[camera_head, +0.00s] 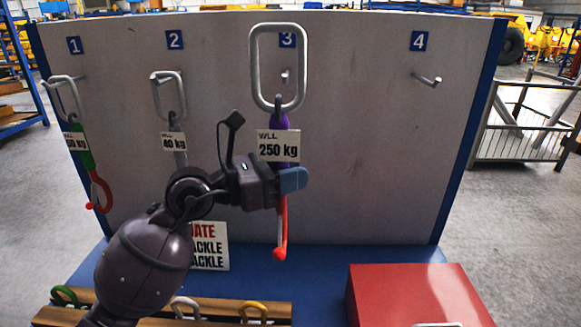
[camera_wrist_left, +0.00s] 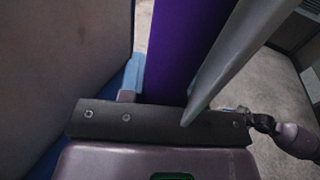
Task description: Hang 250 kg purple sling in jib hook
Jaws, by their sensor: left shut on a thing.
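The 250 kg purple sling (camera_head: 279,128) is upright in front of the board, with its white tag (camera_head: 278,146), a large grey ring (camera_head: 255,68) on top and a red hook (camera_head: 281,232) below. My left gripper (camera_head: 284,181) is shut on it just below the tag. Peg 3 (camera_head: 285,76) shows inside the ring's opening, well below its top bar. In the left wrist view the purple strap (camera_wrist_left: 180,50) stands at the jaws, with a grey slanted bar (camera_wrist_left: 240,50) beside it. The jib hook is not in view. My right gripper is not in view.
Slings with grey rings hang at peg 1 (camera_head: 66,98) and peg 2 (camera_head: 168,97); peg 4 (camera_head: 428,80) is bare. A red box (camera_head: 415,295) stands at front right. A wooden rack (camera_head: 270,308) with coloured loops lies at front left. A metal cage (camera_head: 520,130) stands right.

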